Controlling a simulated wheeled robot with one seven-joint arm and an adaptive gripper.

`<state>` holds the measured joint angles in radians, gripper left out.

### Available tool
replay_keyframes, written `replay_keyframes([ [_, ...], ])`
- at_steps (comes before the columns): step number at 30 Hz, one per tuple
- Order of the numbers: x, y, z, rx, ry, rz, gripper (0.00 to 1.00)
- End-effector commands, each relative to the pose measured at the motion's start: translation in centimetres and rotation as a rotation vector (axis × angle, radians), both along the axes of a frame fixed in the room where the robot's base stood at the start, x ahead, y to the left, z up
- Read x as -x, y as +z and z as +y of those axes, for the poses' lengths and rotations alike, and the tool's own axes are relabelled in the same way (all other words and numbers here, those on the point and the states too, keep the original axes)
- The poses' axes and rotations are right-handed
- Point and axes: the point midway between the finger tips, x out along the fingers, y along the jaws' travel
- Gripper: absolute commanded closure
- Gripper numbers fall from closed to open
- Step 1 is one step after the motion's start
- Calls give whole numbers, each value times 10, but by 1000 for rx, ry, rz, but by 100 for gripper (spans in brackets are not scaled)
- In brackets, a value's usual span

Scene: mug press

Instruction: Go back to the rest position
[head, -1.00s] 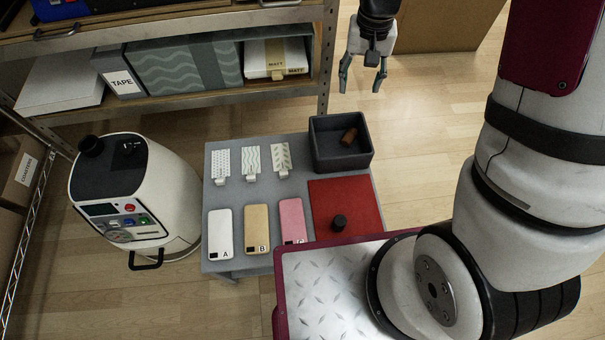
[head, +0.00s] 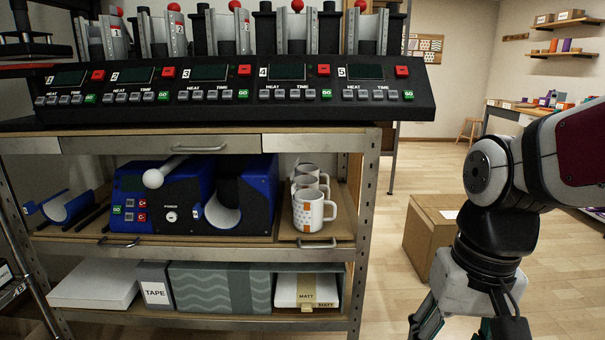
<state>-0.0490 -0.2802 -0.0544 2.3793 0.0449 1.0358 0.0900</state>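My gripper (head: 466,322) hangs at the lower right of the head view, pointing down, at the end of my bent arm. Its two fingers are spread well apart, so it looks open. The fingertips are partly cut off by the bottom edge. I see nothing held between the visible parts of the fingers. The gripper is over the floor, to the right of the metal shelf rack (head: 357,228), and appears clear of it.
A press bank (head: 235,90) with several numbered stations tops the rack. Below are a blue press (head: 165,200), white mugs (head: 312,210) and a TAPE box (head: 155,288). A cardboard box (head: 430,235) stands behind my gripper. Open floor (head: 560,255) lies to the right.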

Motion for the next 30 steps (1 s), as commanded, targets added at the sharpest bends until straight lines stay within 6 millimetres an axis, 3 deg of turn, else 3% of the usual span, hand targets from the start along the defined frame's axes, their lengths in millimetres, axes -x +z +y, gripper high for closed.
replay_keyframes([
  [3,42,17,-1,9,28,-13,50],
  [6,71,23,-2,17,46,-13,50],
  [18,149,27,-6,52,88,-17,50],
  [30,138,91,-7,56,93,-76,50],
])
